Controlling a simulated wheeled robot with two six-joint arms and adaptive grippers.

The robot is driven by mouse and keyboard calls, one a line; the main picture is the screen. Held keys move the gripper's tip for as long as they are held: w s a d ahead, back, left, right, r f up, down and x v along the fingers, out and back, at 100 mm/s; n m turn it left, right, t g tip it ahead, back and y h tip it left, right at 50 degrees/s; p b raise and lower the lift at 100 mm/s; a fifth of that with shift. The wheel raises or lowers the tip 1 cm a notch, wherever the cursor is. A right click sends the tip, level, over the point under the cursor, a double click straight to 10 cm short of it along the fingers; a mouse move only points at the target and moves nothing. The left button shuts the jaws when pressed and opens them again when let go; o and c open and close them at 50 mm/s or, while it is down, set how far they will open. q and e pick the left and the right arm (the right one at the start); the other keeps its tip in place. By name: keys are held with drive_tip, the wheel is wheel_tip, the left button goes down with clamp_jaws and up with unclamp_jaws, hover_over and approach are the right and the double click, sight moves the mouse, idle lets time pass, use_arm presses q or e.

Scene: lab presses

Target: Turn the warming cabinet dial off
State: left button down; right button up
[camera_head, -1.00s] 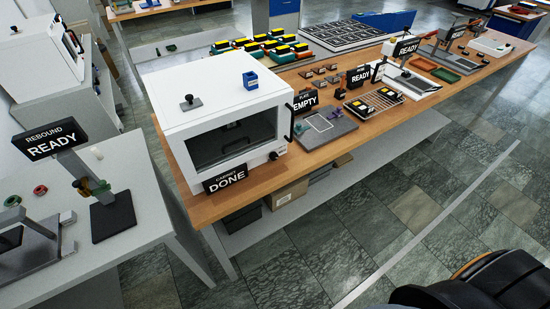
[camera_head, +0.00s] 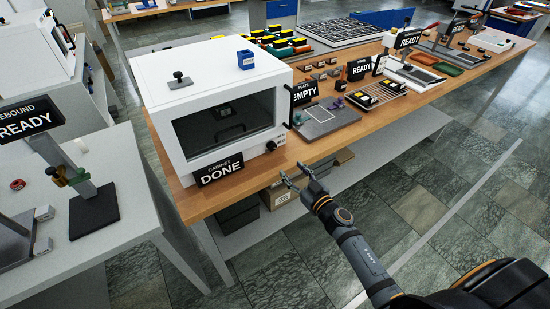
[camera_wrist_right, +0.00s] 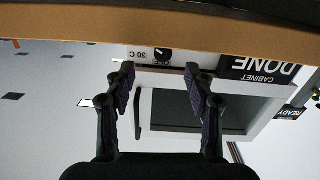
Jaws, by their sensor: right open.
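The white warming cabinet (camera_head: 215,45) stands at the near left end of the wooden table. Its small black dial (camera_head: 271,146) is at the lower right of its front, and a black sign reading "CABINET DONE" (camera_head: 219,170) is at the lower left. My right gripper (camera_head: 293,172) is open and empty, in front of the table edge, below and right of the dial and apart from it. In the right wrist view, which is upside down, the dial (camera_wrist_right: 162,54) shows beside "30 C", between the open fingertips (camera_wrist_right: 160,74). My left gripper is not in view.
A grey plate (camera_head: 322,118) with an "EMPTY" sign (camera_head: 305,93) lies right of the cabinet. The wooden table edge (camera_head: 245,191) runs close to my right gripper. Cardboard boxes (camera_head: 280,193) sit on the shelf below.

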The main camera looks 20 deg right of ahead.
sight(273, 148)
drive_tip(key=shift+w+a+r, duration=0.15)
drive_tip(key=shift+r, duration=0.3)
drive_tip(key=shift+w+a+r, duration=0.15)
drive_tip(key=shift+r, duration=0.3)
drive_tip(key=x, duration=1)
drive_tip(key=shift+a+r, duration=0.1)
clamp_jaws()
drive_tip(key=shift+n, duration=0.3)
